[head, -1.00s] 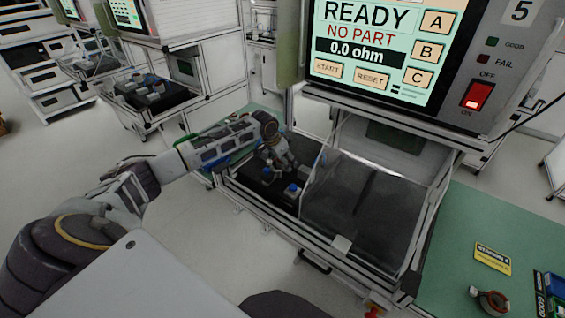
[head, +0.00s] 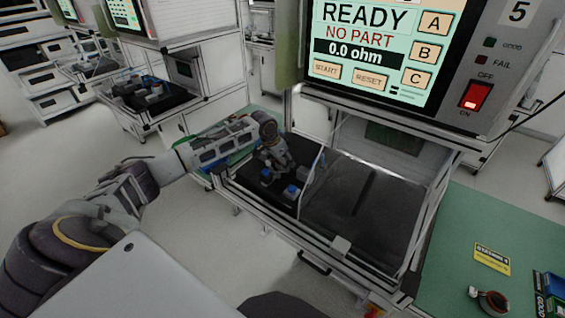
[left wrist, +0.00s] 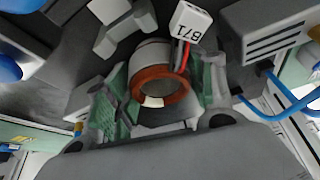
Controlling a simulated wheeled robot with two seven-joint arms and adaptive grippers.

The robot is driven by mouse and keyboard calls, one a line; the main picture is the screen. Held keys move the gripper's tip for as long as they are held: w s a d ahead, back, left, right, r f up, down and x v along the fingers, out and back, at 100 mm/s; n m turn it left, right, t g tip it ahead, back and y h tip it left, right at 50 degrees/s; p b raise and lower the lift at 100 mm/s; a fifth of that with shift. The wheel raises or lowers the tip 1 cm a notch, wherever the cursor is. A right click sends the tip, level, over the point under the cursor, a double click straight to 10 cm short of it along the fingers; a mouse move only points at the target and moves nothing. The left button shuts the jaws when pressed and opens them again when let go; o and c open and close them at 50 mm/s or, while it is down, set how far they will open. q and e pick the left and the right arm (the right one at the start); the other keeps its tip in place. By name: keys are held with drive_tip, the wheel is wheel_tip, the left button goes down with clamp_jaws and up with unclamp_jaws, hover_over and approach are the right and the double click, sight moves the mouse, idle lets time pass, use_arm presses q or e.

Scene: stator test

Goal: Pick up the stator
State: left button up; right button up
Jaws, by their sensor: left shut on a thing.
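The stator (left wrist: 161,88) is a grey ring with a copper-coloured winding, red and black wires and a white labelled connector (left wrist: 190,22). In the left wrist view it sits between the green-padded fingers of my left gripper (left wrist: 158,104), which is shut on it. In the head view my left gripper (head: 280,164) is low over the left part of the black test bed, beside blue-topped clamps (head: 291,191). The gripper hides the held stator there. I cannot tell whether the stator touches the bed. My right gripper is not in view.
A transparent cover (head: 312,182) stands beside the gripper on the right. The tester screen (head: 380,45) above reads READY, NO PART, 0.0 ohm. Another stator (head: 491,301) lies on the green bench (head: 500,225) at right, near a yellow label (head: 492,259) and blue bins.

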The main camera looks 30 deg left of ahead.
use_arm(q)
wheel_tip(320, 180, up, 10)
drive_tip(key=shift+b, duration=0.45)
drive_tip(key=shift+d+f, duration=0.1)
idle(0.6)
